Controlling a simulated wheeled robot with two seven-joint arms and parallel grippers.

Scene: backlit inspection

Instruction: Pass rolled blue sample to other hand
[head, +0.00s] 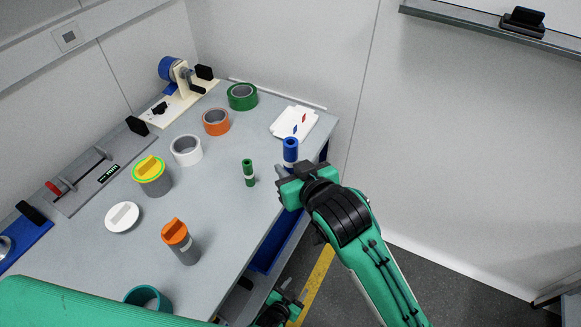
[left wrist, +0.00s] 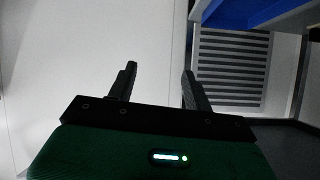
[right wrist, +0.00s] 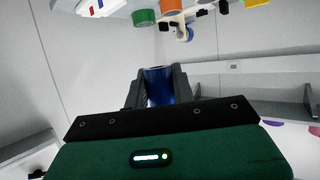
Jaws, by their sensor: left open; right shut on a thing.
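The rolled blue sample (head: 291,150) is a small blue cylinder held upright at the table's right edge. My right gripper (head: 300,172) is shut on its lower part; the right wrist view shows the blue roll (right wrist: 159,86) between the two fingers (right wrist: 160,92). My left gripper (head: 287,303) is low in the head view, below the table's edge and apart from the sample. In the left wrist view its fingers (left wrist: 158,85) are spread with nothing between them. A rolled green sample (head: 248,172) stands on the table, left of my right gripper.
The grey table (head: 215,205) carries green (head: 242,97), orange (head: 216,122) and white (head: 186,150) tape rolls, a white tray (head: 283,118), a yellow-lidded can (head: 152,178) and an orange-lidded can (head: 181,243). A blue bin (head: 272,245) sits under the table's edge. Open floor lies at right.

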